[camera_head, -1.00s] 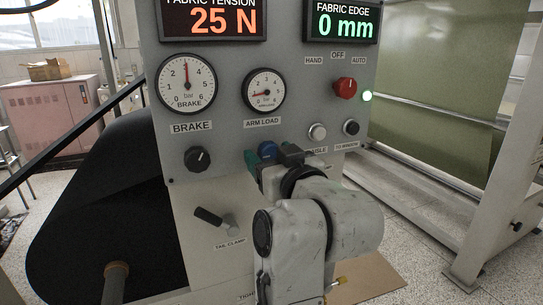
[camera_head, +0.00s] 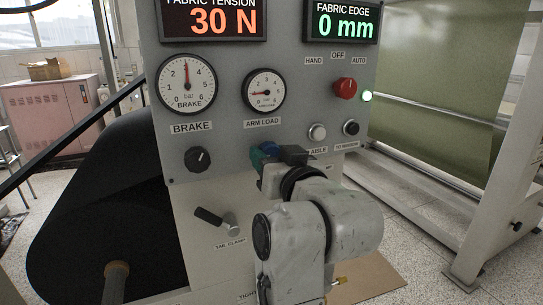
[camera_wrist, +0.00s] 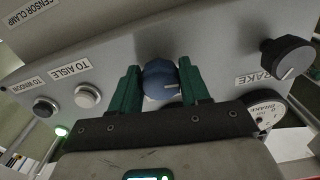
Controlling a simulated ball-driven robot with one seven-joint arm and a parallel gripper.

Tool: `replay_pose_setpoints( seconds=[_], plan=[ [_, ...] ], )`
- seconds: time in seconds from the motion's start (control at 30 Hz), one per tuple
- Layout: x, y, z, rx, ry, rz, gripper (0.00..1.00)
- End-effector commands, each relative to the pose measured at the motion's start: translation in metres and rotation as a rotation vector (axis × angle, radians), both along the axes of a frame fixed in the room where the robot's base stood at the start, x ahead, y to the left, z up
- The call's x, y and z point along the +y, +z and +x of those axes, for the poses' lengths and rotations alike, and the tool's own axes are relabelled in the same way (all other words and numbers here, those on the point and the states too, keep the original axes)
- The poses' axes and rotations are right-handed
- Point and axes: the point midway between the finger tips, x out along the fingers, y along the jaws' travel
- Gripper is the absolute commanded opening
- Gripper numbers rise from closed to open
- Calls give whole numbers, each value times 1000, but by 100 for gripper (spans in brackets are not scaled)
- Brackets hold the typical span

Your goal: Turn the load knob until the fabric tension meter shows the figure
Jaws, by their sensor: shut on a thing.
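The blue load knob (camera_wrist: 160,80) sits on the grey panel below the ARM LOAD gauge (camera_head: 264,92). My gripper (camera_wrist: 160,88) has its green fingers closed on either side of the knob in the wrist view. In the head view my gripper (camera_head: 266,156) covers most of the knob. The fabric tension meter (camera_head: 213,20) reads 30 N in orange. The arm load gauge needle points left, low on its scale. A white mark shows on the knob's face.
The black brake knob (camera_head: 198,159) is left of my gripper, under the brake gauge (camera_head: 187,84). The aisle button (camera_head: 317,132) and window button (camera_head: 351,128) are to the right. A tail clamp lever (camera_head: 216,219) sticks out below. The fabric edge display (camera_head: 341,22) reads 0 mm.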

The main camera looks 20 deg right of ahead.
Motion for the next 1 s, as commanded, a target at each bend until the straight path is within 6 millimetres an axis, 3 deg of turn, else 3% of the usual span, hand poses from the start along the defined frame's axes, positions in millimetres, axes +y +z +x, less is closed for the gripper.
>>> replay_pose_setpoints(
  seconds=[0.33, 0.37, 0.57, 0.87, 1.0],
  plan=[
    [0, -1, 0, 2, 1, 20, 16],
    [0, -1, 0, 2, 1, 20, 49],
    [0, 0, 0, 1, 0, 19, 68],
    [0, -1, -2, 1, 0, 19, 70],
    [0, -1, -15, 0, 0, 18, 70]
  ],
)
